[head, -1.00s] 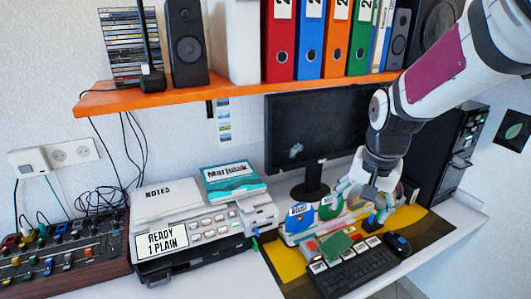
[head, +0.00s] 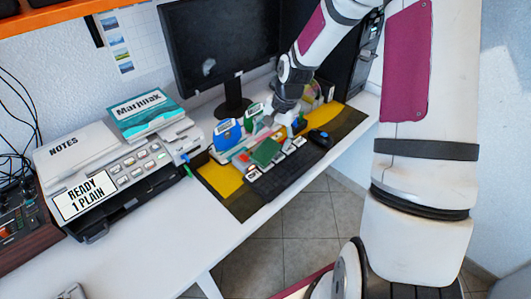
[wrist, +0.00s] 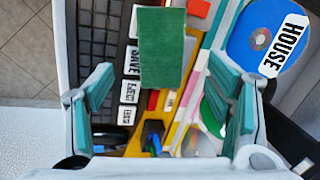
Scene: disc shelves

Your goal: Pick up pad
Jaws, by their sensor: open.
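A dark green rectangular pad (head: 265,152) lies among the coloured things between the keyboard and the discs. In the wrist view the pad (wrist: 162,47) is at the top centre, ahead of the space between my fingertips. My gripper (head: 281,122) is over the far side of the desk set, just beyond the pad in the head view. In the wrist view my gripper (wrist: 165,98) shows two teal fingers spread wide with nothing held between them.
A blue HOUSE disc (wrist: 262,38) stands beside the right finger. The keyboard (head: 290,170) and a mouse (head: 320,138) are close by. A monitor (head: 220,50) stands behind. A printer (head: 125,165) is at the left. The front desk surface (head: 160,255) is clear.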

